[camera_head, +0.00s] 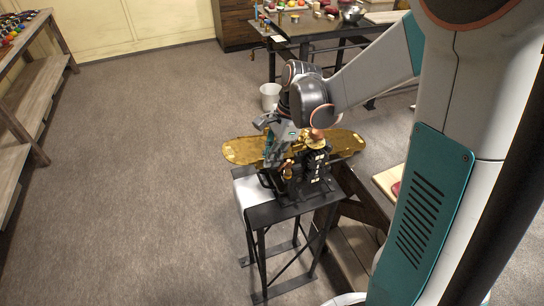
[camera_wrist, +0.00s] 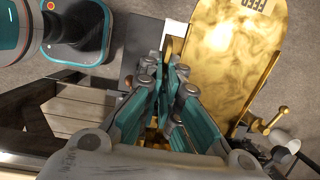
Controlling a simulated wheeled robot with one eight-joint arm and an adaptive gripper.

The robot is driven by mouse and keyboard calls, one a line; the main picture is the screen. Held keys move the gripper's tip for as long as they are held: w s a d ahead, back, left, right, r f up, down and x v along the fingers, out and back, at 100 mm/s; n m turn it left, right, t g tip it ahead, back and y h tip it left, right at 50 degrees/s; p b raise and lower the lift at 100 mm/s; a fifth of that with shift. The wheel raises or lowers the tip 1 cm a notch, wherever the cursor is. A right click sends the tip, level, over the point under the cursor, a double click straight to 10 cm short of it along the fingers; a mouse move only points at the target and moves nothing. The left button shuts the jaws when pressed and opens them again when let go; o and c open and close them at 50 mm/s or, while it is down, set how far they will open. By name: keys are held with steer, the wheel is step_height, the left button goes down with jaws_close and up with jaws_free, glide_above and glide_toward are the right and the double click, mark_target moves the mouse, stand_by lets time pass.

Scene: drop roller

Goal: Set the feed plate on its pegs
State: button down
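The feed plate (camera_head: 241,151) is a long golden plate with rounded ends, lying across the top of a dark machine on a black stand. In the wrist view the plate (camera_wrist: 232,48) shows a "FEED" label near its far end. My gripper (camera_head: 272,160) is at the plate's near edge, left of its middle. In the wrist view the fingers of my gripper (camera_wrist: 172,76) are close together, with a bit of gold at their tips, and appear shut on the plate's edge. The pegs cannot be made out; the fingers and machine hide the plate's middle.
The black stand (camera_head: 282,211) has thin legs and a small top. A cluttered workbench (camera_head: 318,28) is at the back, and wooden shelving (camera_head: 37,85) is at the left. The carpet between is clear.

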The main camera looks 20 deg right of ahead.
steer(key=c, duration=1.7)
jaws_free()
